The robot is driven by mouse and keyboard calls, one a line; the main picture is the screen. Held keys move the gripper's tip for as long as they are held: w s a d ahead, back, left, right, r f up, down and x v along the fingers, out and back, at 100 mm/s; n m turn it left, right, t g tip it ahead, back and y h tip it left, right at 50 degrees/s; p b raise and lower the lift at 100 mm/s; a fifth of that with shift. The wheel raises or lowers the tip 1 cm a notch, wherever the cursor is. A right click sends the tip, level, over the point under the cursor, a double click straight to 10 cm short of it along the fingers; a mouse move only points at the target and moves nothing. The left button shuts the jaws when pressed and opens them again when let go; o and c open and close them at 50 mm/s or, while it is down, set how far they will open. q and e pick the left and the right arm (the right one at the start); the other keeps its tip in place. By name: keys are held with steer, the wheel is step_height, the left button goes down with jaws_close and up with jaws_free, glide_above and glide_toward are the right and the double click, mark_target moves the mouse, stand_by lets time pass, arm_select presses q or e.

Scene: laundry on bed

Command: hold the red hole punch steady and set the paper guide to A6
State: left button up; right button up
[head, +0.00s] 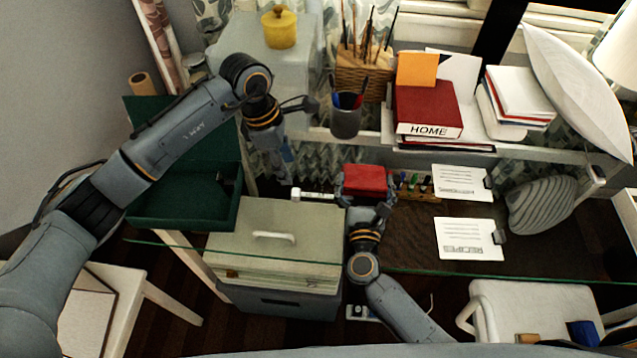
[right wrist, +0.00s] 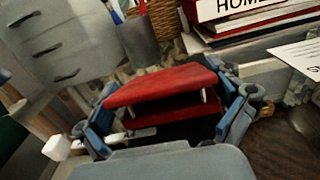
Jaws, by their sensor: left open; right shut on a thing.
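The red hole punch (head: 367,179) is on the glass desk, between the fingers of my right gripper (head: 366,190), which is shut on its sides. In the right wrist view the red hole punch (right wrist: 160,88) shows its lever above its base, with a finger on each side. The white paper guide (head: 318,196) sticks out to the left of the punch and ends in a white block. It also shows in the right wrist view (right wrist: 62,148). Its size marks are too small to read. My left gripper (head: 286,170) is open and empty, pointing down just above and left of the guide's end.
A pen holder with several pens (head: 412,186) stands close right of the punch. White cards (head: 468,238) lie further right. A cream box (head: 275,215) and an open green box (head: 180,195) are at left. A shelf with a pen cup (head: 346,122) is behind.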

mark_target(296, 192)
arm_select(q)
steer(key=f, duration=0.3)
steer(key=d+f+y, duration=0.1)
steer(key=f, duration=0.3)
steer(key=f+y, duration=0.1)
steer(key=f, duration=0.2)
steer(key=shift+w+d+f+m, duration=0.1)
steer(key=shift+d+f+m, duration=0.2)
steer(key=shift+m, duration=0.1)
steer(key=shift+c, duration=0.4)
jaws_close()
